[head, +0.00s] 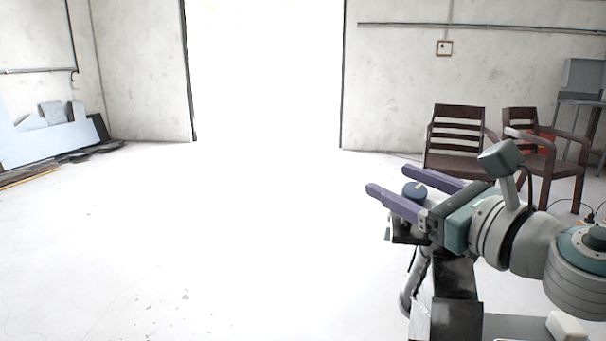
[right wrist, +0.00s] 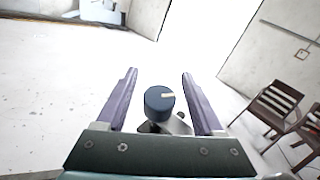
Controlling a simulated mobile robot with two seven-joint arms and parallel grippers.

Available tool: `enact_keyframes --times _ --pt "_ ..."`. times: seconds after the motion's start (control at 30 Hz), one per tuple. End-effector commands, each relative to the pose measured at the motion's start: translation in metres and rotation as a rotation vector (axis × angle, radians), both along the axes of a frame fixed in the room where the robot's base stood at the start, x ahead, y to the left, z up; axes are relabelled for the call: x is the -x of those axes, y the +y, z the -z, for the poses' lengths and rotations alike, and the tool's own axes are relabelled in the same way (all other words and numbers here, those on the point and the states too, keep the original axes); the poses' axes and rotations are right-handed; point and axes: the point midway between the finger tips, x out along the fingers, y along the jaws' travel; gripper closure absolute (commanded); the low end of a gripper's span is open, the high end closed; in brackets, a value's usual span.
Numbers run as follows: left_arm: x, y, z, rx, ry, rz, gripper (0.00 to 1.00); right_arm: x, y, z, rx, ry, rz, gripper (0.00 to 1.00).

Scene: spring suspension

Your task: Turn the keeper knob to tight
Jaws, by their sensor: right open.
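The keeper knob (head: 414,189) is a dark blue round cap on top of a dark metal assembly (head: 455,285) at the right of the head view. In the right wrist view the knob (right wrist: 160,101) shows a pale pointer line from its middle towards the right. My right gripper (head: 395,182) has two purple fingers and is open, one finger on each side of the knob. In the right wrist view there is a gap between the knob and each finger of the gripper (right wrist: 158,80). My left gripper is not in view.
Two brown wooden chairs (head: 457,140) stand behind my right arm near the wall. Pale blue panels (head: 45,140) lean at the far left. The white floor (head: 200,240) in the middle and left is clear. A bright doorway is at the back.

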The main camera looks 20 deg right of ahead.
Motion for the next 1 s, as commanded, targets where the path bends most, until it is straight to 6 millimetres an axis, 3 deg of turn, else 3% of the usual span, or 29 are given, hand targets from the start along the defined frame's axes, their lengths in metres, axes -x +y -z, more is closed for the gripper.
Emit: enact_keyframes --times 0.43,1.0 --pt "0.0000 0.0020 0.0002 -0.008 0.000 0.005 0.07 -0.0096 0.0015 0.0001 0.000 0.000 -0.001 0.32" --pt "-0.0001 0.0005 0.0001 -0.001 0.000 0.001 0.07 -0.0094 0.0014 -0.0001 -0.001 0.000 -0.001 0.96"
